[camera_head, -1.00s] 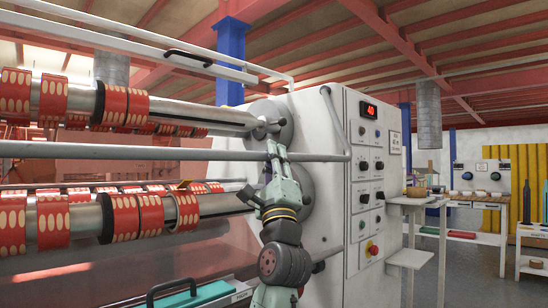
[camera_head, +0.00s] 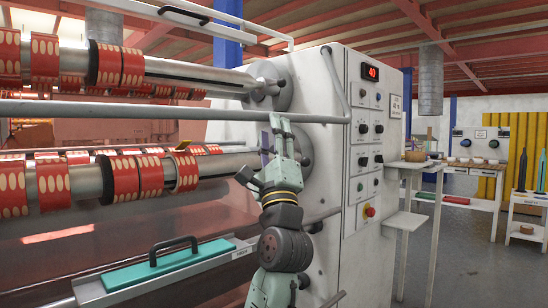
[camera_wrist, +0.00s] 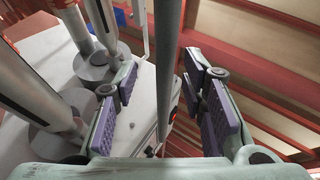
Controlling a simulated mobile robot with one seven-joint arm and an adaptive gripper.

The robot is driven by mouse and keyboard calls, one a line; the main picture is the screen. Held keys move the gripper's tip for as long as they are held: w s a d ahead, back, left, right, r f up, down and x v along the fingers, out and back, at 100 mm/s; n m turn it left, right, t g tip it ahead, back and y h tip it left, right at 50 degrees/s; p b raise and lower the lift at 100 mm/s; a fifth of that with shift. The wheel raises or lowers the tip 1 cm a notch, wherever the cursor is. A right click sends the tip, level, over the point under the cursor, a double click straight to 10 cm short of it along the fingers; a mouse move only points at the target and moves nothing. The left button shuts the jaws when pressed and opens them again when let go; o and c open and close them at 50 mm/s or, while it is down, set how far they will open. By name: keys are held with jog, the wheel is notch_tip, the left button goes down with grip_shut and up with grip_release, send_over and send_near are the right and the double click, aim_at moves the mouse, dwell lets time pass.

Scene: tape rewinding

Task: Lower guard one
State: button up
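A long grey guard bar (camera_head: 150,113) runs level across the front of the machine and meets a curved rail at the white cabinet. A second white beam with a black handle (camera_head: 186,11) is higher up; no label shows which is guard one. My gripper (camera_head: 277,128) points up at the bar near its right end. In the wrist view my gripper (camera_wrist: 166,80) is open, with purple-padded fingers on either side of the grey bar (camera_wrist: 168,50). The bar passes between the fingers, and gaps show on both sides. Contact cannot be told from the head view.
Rollers with red tape rolls (camera_head: 122,180) lie behind the bar at left. A tray with a teal block (camera_head: 165,268) and black handle sits below. The white control cabinet (camera_head: 335,170) stands close at right. A side shelf (camera_head: 408,222) and benches lie further right.

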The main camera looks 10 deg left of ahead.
jog(key=v, duration=0.7)
jog(key=shift+s+f, duration=0.15)
